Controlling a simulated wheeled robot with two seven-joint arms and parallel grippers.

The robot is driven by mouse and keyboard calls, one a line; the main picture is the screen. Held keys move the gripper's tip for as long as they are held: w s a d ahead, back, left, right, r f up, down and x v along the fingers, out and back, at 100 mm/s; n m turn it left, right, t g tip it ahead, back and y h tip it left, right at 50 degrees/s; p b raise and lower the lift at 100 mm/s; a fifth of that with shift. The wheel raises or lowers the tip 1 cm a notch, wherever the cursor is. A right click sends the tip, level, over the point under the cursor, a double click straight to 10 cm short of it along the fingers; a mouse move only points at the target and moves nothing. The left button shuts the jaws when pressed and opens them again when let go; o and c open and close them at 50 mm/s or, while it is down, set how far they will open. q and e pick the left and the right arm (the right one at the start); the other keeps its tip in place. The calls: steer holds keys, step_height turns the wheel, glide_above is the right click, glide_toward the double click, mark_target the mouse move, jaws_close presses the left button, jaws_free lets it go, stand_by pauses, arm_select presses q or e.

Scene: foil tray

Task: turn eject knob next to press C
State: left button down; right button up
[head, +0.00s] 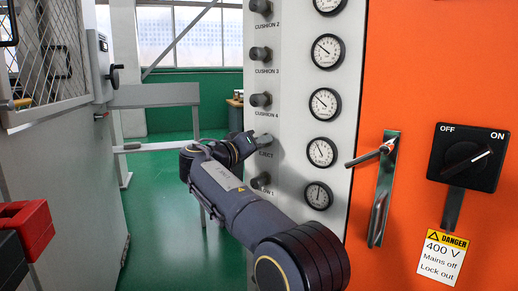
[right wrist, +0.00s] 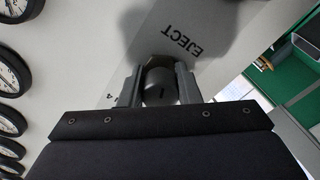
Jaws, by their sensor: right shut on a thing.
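The eject knob (right wrist: 160,85) is a dark grey round knob on the light grey panel (right wrist: 85,60), beside the printed word EJECT. In the right wrist view my right gripper (right wrist: 157,88) has one finger on each side of it and is shut on it. In the head view the right gripper (head: 257,139) reaches the panel's left column of knobs, just above the EJECT label, and mostly hides the knob. My left gripper is not in view.
The cushion 4 knob (head: 260,100) sits just above, and another knob (head: 261,181) just below. A column of gauges (head: 322,152) runs alongside. An orange cabinet (head: 410,70) with a lever handle (head: 383,190) and an OFF/ON switch (head: 468,157) stands right.

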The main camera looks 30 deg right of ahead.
steer(key=shift+f, duration=0.1)
stand_by(0.3)
steer(key=o, duration=1)
steer(key=shift+a, duration=0.1)
steer(key=p+v, duration=0.1)
steer(key=v, duration=0.6)
steer(key=shift+s+a, duration=0.15)
steer(key=shift+a, duration=0.15)
stand_by(1.2)
